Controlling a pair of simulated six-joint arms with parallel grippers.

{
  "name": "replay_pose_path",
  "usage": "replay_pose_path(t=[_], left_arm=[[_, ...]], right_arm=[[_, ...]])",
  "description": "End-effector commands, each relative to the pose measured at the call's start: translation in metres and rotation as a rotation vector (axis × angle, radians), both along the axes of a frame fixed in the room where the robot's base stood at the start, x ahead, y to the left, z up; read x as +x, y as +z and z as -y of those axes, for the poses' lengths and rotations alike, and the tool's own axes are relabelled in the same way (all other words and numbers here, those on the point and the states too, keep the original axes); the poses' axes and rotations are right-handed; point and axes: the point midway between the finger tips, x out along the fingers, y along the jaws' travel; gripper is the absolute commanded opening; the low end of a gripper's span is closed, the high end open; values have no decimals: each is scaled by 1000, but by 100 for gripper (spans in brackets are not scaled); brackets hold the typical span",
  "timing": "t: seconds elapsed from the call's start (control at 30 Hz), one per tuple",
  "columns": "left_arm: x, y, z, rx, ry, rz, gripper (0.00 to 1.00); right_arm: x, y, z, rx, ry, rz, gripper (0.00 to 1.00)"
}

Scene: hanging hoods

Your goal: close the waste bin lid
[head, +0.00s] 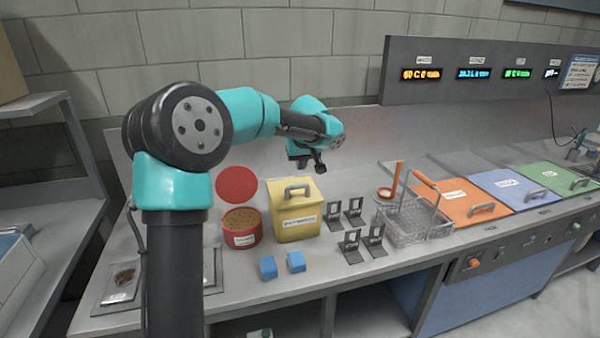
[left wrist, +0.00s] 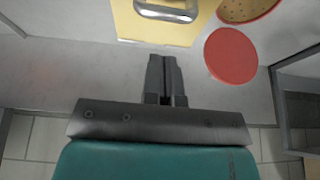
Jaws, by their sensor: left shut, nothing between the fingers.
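A yellow bin (head: 298,220) with a label stands on the counter. Its flat lid (head: 293,192) with a grey handle lies down on top and looks closed. The lid also shows at the top of the left wrist view (left wrist: 150,29). To its left is a red round tub (head: 241,236) with brown contents in view. A red round lid (head: 236,184) stands up behind it, and also shows in the left wrist view (left wrist: 231,56). I cannot read which is the waste bin. My left gripper (head: 319,168) is shut and empty, above and behind the yellow bin. My right gripper is out of view.
Two blue blocks (head: 268,267) lie in front of the tub. Several grey stands (head: 350,246) and a wire basket (head: 412,222) are to the right. An orange panel (head: 460,206) with a handle lies further right. A wall stands close behind.

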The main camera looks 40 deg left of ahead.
Motion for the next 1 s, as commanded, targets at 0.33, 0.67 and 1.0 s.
replay_pose_path(t=[0.33, 0.67, 1.0], left_arm=[[-20, 49, 26, 0, -1, 1, 0], [-24, 56, 30, 0, 0, -1, 0], [-23, 55, 31, -1, -4, -2, 0]], right_arm=[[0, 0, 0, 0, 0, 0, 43], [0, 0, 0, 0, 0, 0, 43], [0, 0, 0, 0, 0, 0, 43]])
